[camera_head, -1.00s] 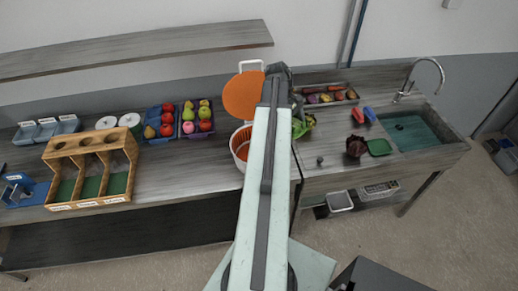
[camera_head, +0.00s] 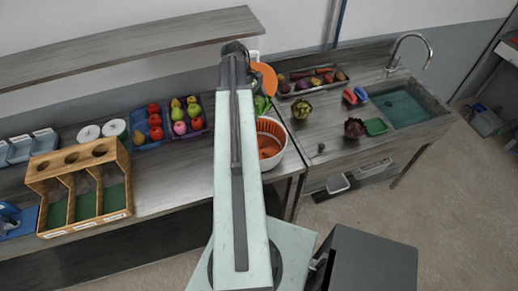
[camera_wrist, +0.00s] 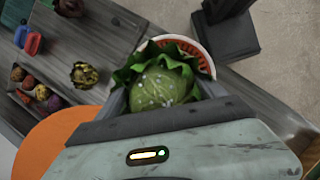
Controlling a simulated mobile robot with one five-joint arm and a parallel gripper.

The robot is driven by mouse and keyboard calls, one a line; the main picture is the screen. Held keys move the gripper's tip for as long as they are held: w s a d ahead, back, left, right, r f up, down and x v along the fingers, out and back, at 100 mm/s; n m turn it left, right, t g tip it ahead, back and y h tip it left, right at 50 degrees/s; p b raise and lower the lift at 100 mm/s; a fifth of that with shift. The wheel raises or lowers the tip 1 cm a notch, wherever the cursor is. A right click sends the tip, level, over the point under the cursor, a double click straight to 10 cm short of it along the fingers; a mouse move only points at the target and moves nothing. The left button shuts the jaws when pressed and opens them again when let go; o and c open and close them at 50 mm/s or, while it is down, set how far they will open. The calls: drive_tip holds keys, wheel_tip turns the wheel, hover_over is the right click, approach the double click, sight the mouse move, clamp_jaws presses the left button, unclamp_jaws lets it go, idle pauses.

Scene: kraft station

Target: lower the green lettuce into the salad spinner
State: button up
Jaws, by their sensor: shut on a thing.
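The green lettuce (camera_wrist: 165,85) is held between the jaws of my gripper (camera_wrist: 166,98) in the wrist view. In the head view only part of the lettuce (camera_head: 262,104) shows beside my arm, which hides the gripper. The salad spinner (camera_head: 283,160) is a white bowl with an orange basket, standing on the counter just right of my arm. In the wrist view the spinner's rim (camera_wrist: 207,58) shows behind the lettuce, partly covered by it. The lettuce looks above the bowl's far left side; its exact height cannot be told. The orange spinner lid (camera_head: 267,77) is upright behind.
A vegetable tray (camera_head: 312,82) stands behind. Fruit crates (camera_head: 168,142) and a wooden rack (camera_head: 80,187) stand left.

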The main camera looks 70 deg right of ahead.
wheel_tip(320, 180, down, 9)
drive_tip(key=b, duration=0.8)
drive_tip(key=shift+s+d, duration=0.1)
drive_tip(key=shift+s, duration=0.35)
drive_tip(key=shift+f, duration=0.2)
drive_tip(key=shift+f+b, duration=5.65)
drive_tip(key=shift+b, duration=0.2)
drive_tip(key=shift+f+b, duration=2.55)
